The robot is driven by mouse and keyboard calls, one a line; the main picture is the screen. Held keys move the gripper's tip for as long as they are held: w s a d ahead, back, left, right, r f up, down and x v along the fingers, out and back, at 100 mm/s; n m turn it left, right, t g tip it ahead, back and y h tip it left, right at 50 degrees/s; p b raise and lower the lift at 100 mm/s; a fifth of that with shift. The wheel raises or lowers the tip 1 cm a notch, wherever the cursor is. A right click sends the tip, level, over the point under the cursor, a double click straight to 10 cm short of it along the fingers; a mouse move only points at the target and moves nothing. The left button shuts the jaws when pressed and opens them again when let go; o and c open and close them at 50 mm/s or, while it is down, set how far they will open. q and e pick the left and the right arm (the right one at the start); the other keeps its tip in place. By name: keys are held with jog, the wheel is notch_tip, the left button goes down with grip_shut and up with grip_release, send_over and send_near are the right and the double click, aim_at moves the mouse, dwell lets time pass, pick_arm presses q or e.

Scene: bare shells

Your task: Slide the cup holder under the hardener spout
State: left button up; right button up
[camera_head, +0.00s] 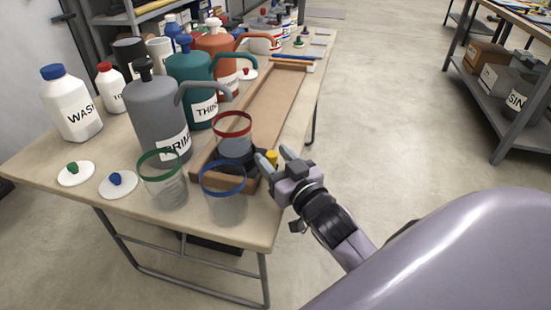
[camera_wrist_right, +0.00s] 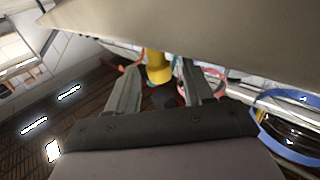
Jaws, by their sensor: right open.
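The dark cup holder (camera_head: 238,160) sits at the near end of a wooden track. A clear cup with a red rim (camera_head: 233,126) stands in it. Its yellow knob (camera_head: 271,158) sticks out on the right. My right gripper (camera_head: 271,154) is open, its fingers on either side of the knob; contact cannot be told. The right wrist view also shows the yellow knob (camera_wrist_right: 158,67) between the fingers. Along the track's left stand a grey dispenser (camera_head: 154,108), a teal one (camera_head: 189,80) and an orange one (camera_head: 216,50). The orange one's label is unreadable here. My left gripper is not in view.
The track's bare floor (camera_head: 274,100) runs clear toward the back. A green-rimmed cup (camera_head: 163,185) and a blue-rimmed cup (camera_head: 225,200) stand by its near end. Two lids lie at the table's left (camera_head: 40,150), near white bottles. A shelf stands far right.

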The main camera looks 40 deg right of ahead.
grip_shut()
jog(key=shift+w+d, duration=0.1)
